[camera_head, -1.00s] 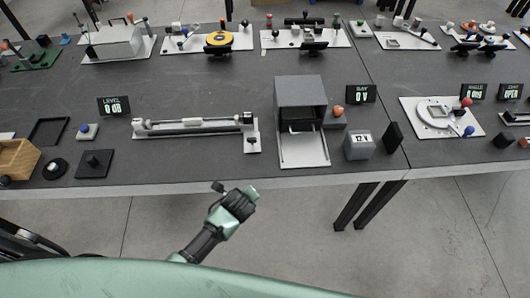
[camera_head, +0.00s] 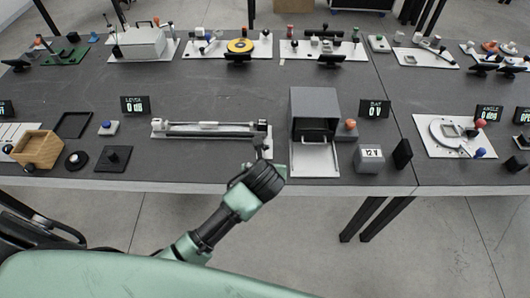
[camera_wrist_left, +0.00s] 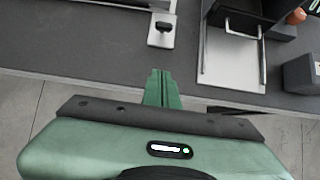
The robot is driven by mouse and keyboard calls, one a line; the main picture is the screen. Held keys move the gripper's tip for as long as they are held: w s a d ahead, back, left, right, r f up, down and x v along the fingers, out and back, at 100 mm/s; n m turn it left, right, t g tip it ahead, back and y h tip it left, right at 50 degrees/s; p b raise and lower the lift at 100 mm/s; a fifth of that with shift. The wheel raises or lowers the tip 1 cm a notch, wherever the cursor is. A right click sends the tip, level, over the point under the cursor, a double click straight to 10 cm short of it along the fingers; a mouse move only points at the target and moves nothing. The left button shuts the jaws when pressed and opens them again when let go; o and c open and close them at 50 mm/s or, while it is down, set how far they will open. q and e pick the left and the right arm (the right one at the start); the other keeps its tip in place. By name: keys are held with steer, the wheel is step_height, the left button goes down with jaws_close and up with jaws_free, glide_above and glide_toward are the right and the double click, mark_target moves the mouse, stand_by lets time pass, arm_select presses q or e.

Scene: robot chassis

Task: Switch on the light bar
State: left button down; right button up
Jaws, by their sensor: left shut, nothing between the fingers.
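The light bar (camera_head: 208,129) is a long pale tube in a white frame on the dark table. A white plate at its right end carries a small black switch (camera_wrist_left: 162,30), which stands upright in the left wrist view. In the head view my left gripper (camera_head: 258,163) is at the table's front edge, just in front of that plate and partly covering it. In the left wrist view my green fingers (camera_wrist_left: 161,88) are together and empty, short of the switch and apart from it. No glow shows on the bar. My right gripper is out of view.
A grey box (camera_head: 315,115) with an open front and white base plate stands just right of the bar. A 12 V block (camera_head: 369,159) and a black block (camera_head: 403,153) are further right. A LEVEL display (camera_head: 135,105) reads 0 dB behind the bar.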

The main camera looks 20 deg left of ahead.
arm_select(q)
steer(key=x, duration=0.9)
steer(key=shift+w+f, duration=0.15)
steer(key=shift+f, duration=0.15)
steer(key=shift+w+a+r+p, duration=0.2)
steer(key=shift+w+p, duration=0.15)
steer(key=shift+w, duration=0.25)
steer(key=shift+w+a+r+p, duration=0.15)
steer(key=shift+w+r+p, duration=0.15)
steer(key=shift+w, duration=0.25)
steer(key=shift+w+a+r, duration=0.2)
steer(key=shift+w+a, duration=0.05)
steer(key=shift+w, duration=0.45)
steer(key=shift+w, duration=0.1)
